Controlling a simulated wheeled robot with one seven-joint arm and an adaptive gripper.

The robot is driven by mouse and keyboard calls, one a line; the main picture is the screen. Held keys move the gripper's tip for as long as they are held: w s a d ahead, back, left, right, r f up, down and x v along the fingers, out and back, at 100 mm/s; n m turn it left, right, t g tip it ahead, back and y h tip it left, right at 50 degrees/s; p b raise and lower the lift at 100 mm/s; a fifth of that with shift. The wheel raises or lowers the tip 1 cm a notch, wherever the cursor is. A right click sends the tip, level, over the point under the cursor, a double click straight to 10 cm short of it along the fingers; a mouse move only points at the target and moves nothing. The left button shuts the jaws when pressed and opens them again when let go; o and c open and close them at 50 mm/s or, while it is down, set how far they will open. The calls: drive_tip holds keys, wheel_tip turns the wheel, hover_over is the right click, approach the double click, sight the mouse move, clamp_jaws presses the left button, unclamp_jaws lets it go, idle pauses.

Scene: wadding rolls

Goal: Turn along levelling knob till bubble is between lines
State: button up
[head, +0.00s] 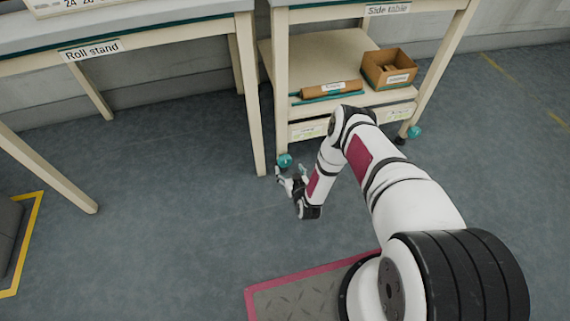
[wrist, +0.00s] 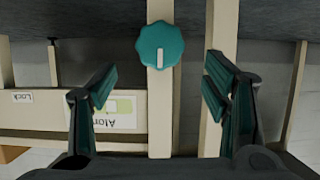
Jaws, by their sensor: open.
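A teal scalloped knob (wrist: 160,45) with a white pointer mark is at the foot of a cream leg in the wrist view. In the head view this knob (head: 285,160) is at the bottom of the side table's near left leg. My gripper (wrist: 158,87) is open, with its fingers either side of the leg's line and the knob beyond the fingertips, apart from them. In the head view my gripper (head: 285,176) is low, just below the knob. A white label with upside-down lettering, perhaps "Along", and a yellow-green patch (wrist: 121,105) is beside the leg. No bubble can be made out.
The side table (head: 280,75) has a second teal knob (head: 413,132) at its right leg. Its lower shelf holds a brown roll (head: 331,89) and a cardboard box (head: 373,72). The roll stand (head: 150,40) is at left. The floor left of my gripper is clear.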

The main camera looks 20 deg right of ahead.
sight(286, 162)
drive_tip(key=b+x, duration=0.3)
drive_tip(key=x, duration=0.5)
drive_tip(key=c, duration=1.2)
